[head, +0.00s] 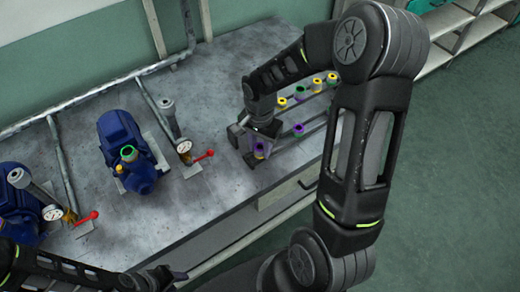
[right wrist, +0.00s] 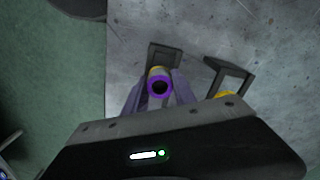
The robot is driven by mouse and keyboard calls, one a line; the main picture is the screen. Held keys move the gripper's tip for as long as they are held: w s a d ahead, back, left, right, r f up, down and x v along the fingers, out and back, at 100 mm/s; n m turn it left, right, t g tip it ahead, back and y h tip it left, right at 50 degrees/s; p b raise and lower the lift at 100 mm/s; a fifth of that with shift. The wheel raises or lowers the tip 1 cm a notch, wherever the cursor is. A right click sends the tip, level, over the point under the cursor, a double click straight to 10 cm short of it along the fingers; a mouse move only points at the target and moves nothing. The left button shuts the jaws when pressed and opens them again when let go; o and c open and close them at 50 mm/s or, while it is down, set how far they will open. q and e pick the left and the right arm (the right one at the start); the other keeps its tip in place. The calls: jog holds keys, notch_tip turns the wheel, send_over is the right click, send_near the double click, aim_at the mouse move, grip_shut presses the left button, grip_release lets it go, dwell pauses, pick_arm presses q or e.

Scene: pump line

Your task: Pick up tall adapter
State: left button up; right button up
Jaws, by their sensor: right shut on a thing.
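My right gripper (head: 250,146) is low over the right end of the metal bench, at the adapter rack (head: 313,127). It is shut on an adapter with a purple ring (right wrist: 159,88), seen nearly end-on in the right wrist view with a dark bore. The fingers hide much of its body, so I cannot tell its full height or whether it is clear of the rack. Other adapters with yellow (head: 282,103), green (head: 301,92) and purple (head: 298,129) parts stand close by. My left gripper (head: 170,276) is at the lower edge; its jaw opening is unclear.
A blue pump (head: 120,135) with a green-ringed fitting (head: 129,153) stands mid-bench; another blue pump (head: 22,195) is at the left. Gauges and red-handled valves (head: 203,155) stand beside them. Dark brackets (right wrist: 230,73) are close to the held adapter. Front bench surface is partly clear.

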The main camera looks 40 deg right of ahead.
aim_at(260, 146)
grip_shut()
notch_tip(260, 146, up, 10)
jog(key=shift+r+b, duration=0.1)
jog(key=shift+b, duration=0.2)
dwell(0.8)
